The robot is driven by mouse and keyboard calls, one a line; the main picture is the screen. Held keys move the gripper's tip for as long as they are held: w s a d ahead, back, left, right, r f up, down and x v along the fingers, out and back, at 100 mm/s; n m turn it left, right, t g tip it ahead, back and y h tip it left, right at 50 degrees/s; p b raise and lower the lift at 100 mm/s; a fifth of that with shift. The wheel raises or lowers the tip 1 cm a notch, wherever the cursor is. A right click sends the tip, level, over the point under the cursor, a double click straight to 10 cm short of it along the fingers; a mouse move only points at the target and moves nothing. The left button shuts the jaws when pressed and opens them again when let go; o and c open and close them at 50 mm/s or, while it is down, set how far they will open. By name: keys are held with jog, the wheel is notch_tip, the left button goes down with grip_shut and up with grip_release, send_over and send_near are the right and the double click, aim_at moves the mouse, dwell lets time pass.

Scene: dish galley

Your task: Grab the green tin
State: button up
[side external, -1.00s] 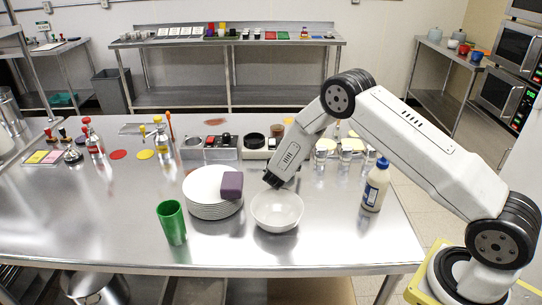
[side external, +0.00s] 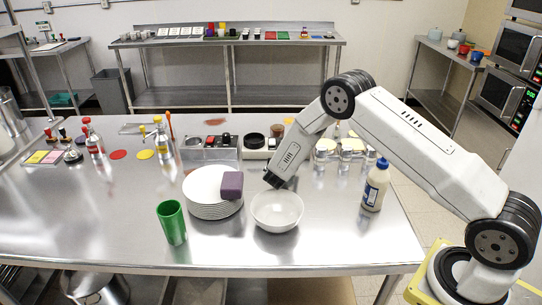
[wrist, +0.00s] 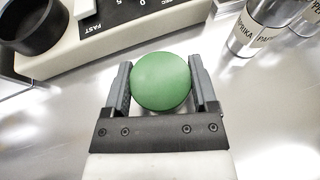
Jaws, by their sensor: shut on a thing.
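The green tin (wrist: 161,81) shows in the wrist view as a round green top between the two fingers of my gripper (wrist: 162,85). The fingers press on its left and right sides, and my gripper is shut on it. In the side external view my gripper (side external: 272,181) points down behind the white bowl, and the tin cannot be made out there. Whether the tin touches the table is hard to tell.
A white bowl (side external: 277,222) stands close in front of my gripper. A plate stack (side external: 213,209) with a purple sponge (side external: 231,185) is to its left. A green cup (side external: 172,222) stands front left, a bottle (side external: 375,185) right. Spice jars (wrist: 245,30) and a scale (wrist: 110,30) are near.

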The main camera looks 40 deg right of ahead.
jog(key=shift+r, duration=0.15)
jog(key=shift+r, duration=0.75)
jog(key=s+a+r, duration=0.3)
jog(key=s+r, duration=0.8)
jog(key=s, duration=0.2)
jog(key=shift+s+a+r, duration=0.15)
jog(key=shift+s, duration=0.15)
